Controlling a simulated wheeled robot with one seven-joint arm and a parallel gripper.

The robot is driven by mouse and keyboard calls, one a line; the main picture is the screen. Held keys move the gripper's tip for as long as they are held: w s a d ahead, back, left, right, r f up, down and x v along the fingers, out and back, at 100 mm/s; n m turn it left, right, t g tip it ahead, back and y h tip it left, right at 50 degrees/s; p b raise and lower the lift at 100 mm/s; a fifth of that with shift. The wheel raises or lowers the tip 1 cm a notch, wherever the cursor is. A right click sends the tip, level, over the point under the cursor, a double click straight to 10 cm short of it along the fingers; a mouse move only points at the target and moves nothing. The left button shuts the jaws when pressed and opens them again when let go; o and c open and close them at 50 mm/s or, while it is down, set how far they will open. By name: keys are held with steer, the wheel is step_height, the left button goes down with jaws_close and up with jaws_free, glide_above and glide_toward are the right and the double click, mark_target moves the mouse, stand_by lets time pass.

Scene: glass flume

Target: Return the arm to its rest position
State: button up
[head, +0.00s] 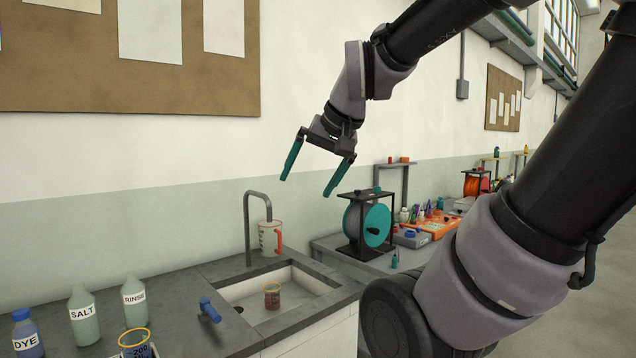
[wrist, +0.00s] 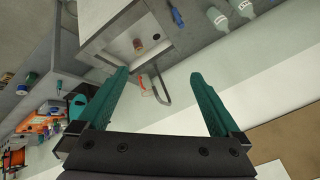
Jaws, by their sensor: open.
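My arm reaches in from the right in the head view. My gripper (head: 311,186) hangs in the air above the sink area, with its two teal fingers spread wide and nothing between them. In the wrist view my gripper (wrist: 161,82) also shows open and empty, with the sink and its curved tap beyond the fingers. Neither finger touches anything.
Below is a sink (head: 290,312) holding a small beaker with red liquid (head: 272,296). A grey tap (head: 247,225) and a measuring jug (head: 266,240) stand behind it. Bottles labelled SALT (head: 84,318), RINSE (head: 135,303) and DYE (head: 26,338) stand left. A teal reel (head: 374,226) stands right.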

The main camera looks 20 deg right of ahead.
steer(key=s, duration=0.3)
steer(key=shift+s+d+f, duration=0.15)
steer(key=shift+s+f, duration=0.05)
steer(key=shift+f, duration=0.05)
stand_by(1.0)
